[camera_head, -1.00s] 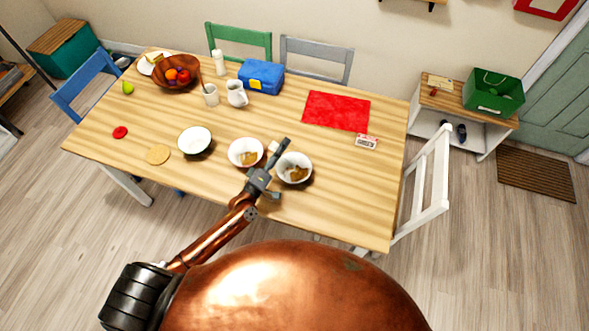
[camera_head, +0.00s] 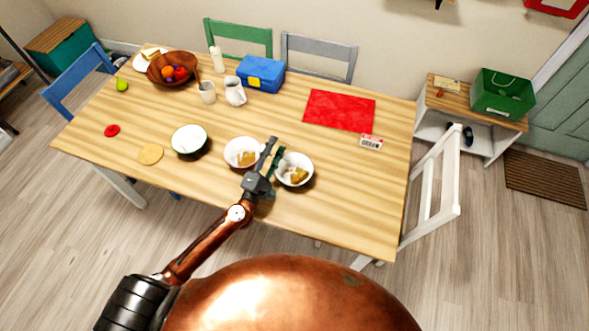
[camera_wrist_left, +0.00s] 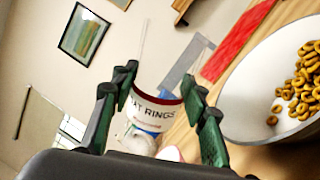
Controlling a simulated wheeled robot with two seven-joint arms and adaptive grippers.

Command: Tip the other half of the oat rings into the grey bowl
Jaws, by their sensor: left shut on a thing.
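My left gripper (camera_head: 275,146) is above the table between two white-looking bowls. In the left wrist view its green-black fingers (camera_wrist_left: 165,92) are shut on a container labelled OAT RINGS (camera_wrist_left: 155,104), which looks tilted there. The container is hard to make out in the head view. The left bowl (camera_head: 232,145) and the right bowl (camera_head: 306,163) each hold some brown pieces. A pale bowl with oat rings (camera_wrist_left: 255,85) fills the right of the wrist view; I cannot tell which of the two it is. Which bowl is grey is unclear. My right gripper is not in view.
A dark-sided bowl (camera_head: 189,139) with a white inside stands further left. A jug (camera_head: 235,92), a cup (camera_head: 207,93), a blue lunch box (camera_head: 261,74) and a fruit bowl (camera_head: 160,75) stand behind. A red mat (camera_head: 339,110) lies right. The front right tabletop is clear.

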